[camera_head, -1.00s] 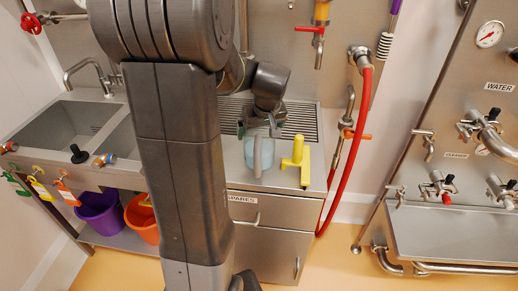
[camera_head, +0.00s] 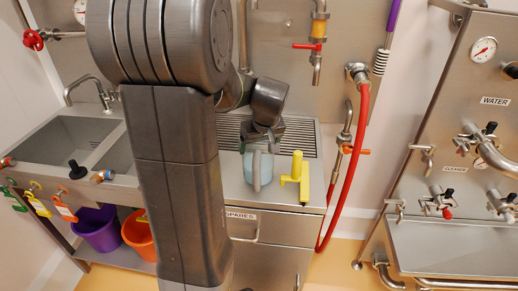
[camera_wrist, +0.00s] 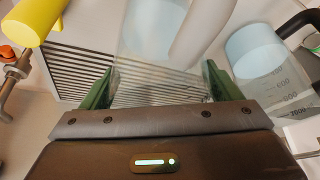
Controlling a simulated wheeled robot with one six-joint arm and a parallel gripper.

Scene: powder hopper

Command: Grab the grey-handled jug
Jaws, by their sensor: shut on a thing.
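The grey-handled jug (camera_head: 267,166) is a clear, pale-blue-tinted vessel at the counter's front, with its light grey handle facing the head camera. In the wrist view, the jug (camera_wrist: 150,35) and its pale handle fill the top middle. My gripper (camera_head: 263,140) is above it in the head view, shut on its upper part. In the wrist view the green fingers of my gripper (camera_wrist: 157,90) stand on either side of the clear wall. Whether the jug's base touches the counter I cannot tell.
A second graduated jug (camera_wrist: 262,65) with a black handle stands at right in the wrist view. A yellow tool (camera_head: 299,180) stands just right of the held jug. A red hose (camera_head: 352,170) hangs further right. The sink (camera_head: 65,140) lies left, partly behind my arm.

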